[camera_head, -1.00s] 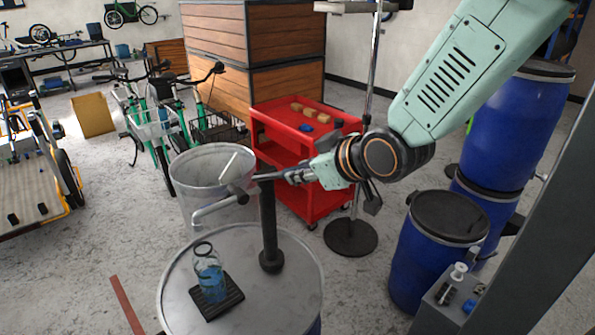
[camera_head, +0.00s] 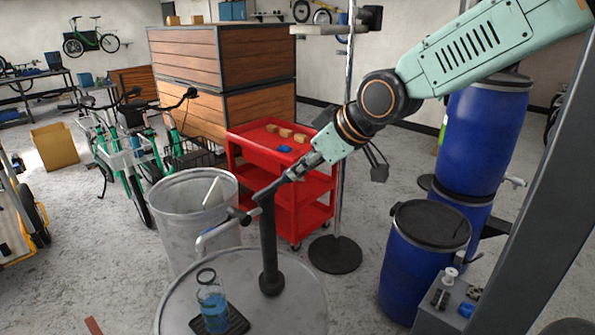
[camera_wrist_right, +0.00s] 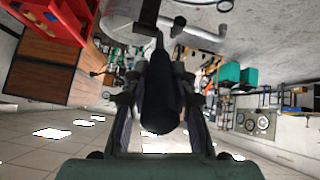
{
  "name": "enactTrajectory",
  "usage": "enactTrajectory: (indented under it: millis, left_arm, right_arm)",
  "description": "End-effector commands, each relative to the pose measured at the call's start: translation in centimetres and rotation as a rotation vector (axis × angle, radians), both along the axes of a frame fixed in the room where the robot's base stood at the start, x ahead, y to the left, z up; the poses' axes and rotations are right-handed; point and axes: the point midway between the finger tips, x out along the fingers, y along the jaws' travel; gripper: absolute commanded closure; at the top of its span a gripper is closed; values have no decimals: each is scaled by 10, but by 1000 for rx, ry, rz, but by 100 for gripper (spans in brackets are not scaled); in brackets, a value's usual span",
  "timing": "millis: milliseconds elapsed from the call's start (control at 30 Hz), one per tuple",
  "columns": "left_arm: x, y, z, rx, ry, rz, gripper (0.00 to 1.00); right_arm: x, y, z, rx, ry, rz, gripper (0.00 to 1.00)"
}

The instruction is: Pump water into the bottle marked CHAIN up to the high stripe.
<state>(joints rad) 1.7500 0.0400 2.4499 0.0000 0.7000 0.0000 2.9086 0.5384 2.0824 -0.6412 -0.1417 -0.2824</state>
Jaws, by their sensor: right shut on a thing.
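A clear bottle (camera_head: 213,312) with blue liquid in its lower part stands upright on a black mat (camera_head: 238,324) on the drum top, below the spout (camera_head: 204,238) of a dark hand pump (camera_head: 268,245). I cannot read its marking or make out its stripes. My right gripper (camera_head: 284,181) is shut on the pump handle (camera_head: 262,193), which slopes up to the right. In the right wrist view the dark handle grip (camera_wrist_right: 160,95) lies between the fingers. My left gripper is out of view.
The pump stands on a metal drum (camera_head: 290,300). A grey bin (camera_head: 190,225) is behind it, and a red cart (camera_head: 290,165) beyond. A lamp-like stand (camera_head: 335,255) and blue barrels (camera_head: 420,260) are to the right.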

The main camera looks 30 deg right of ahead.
Motion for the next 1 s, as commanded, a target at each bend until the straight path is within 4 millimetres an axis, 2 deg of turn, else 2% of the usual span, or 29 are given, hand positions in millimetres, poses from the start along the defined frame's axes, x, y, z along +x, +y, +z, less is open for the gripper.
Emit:
enactTrajectory:
  millis: [300, 667, 700, 933, 1000]
  left_arm:
    - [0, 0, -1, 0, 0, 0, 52]
    - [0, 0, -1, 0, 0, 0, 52]
    - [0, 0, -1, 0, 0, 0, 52]
    - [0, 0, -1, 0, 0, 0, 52]
    - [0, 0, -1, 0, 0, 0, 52]
  right_arm:
    - [-2, -9, 0, -8, 20, -1, 100]
    - [-3, -8, -1, -10, 26, -1, 100]
    - [-3, -8, -1, -10, 26, -1, 73]
    - [-2, -7, 0, -11, 24, -1, 54]
    - [-2, -7, 0, -11, 23, -1, 52]
